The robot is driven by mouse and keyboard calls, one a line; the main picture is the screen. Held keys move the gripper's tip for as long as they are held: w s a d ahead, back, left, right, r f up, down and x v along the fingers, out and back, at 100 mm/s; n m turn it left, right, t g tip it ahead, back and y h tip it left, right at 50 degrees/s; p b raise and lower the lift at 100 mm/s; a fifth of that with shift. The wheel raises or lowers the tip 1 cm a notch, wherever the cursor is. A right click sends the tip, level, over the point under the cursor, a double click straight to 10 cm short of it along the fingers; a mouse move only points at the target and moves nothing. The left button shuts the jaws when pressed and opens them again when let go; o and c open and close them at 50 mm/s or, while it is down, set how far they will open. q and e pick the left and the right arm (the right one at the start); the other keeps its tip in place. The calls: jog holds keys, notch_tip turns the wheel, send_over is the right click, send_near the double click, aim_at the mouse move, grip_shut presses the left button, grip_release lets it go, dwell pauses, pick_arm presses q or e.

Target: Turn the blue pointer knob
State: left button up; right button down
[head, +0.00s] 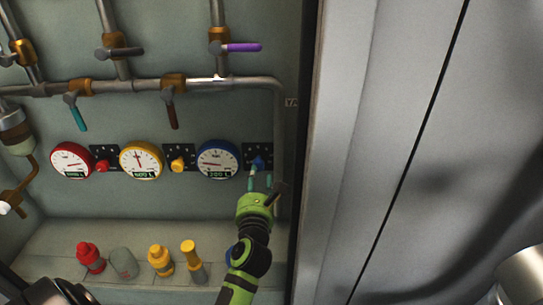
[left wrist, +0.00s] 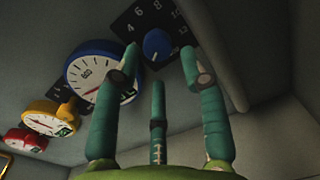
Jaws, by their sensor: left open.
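The blue pointer knob (head: 258,163) sits on a black dial plate on the back wall, right of the blue-rimmed gauge (head: 217,159). In the left wrist view the knob (left wrist: 156,44) shows beyond and between my fingertips, with white numbers around it on the black plate (left wrist: 172,20). My left gripper (head: 260,182) is just below and in front of the knob in the head view. Its teal fingers (left wrist: 159,66) are spread open with nothing between them. Whether any fingertip touches the plate I cannot tell. My right gripper is not in view.
Red (head: 102,166) and yellow (head: 177,164) knobs sit beside their own gauges to the left. Pipes with lever valves (head: 242,47) run above. Several coloured caps and fittings (head: 160,260) stand on the ledge below. A grey metal panel (head: 410,150) closes off the right side.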

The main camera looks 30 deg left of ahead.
aim_at(258, 167)
pick_arm(q)
jog(key=shift+w+a+r, duration=0.25)
jog(key=shift+w+a, duration=0.1)
jog(key=shift+w, duration=0.2)
jog(key=shift+x, duration=2.7)
grip_shut()
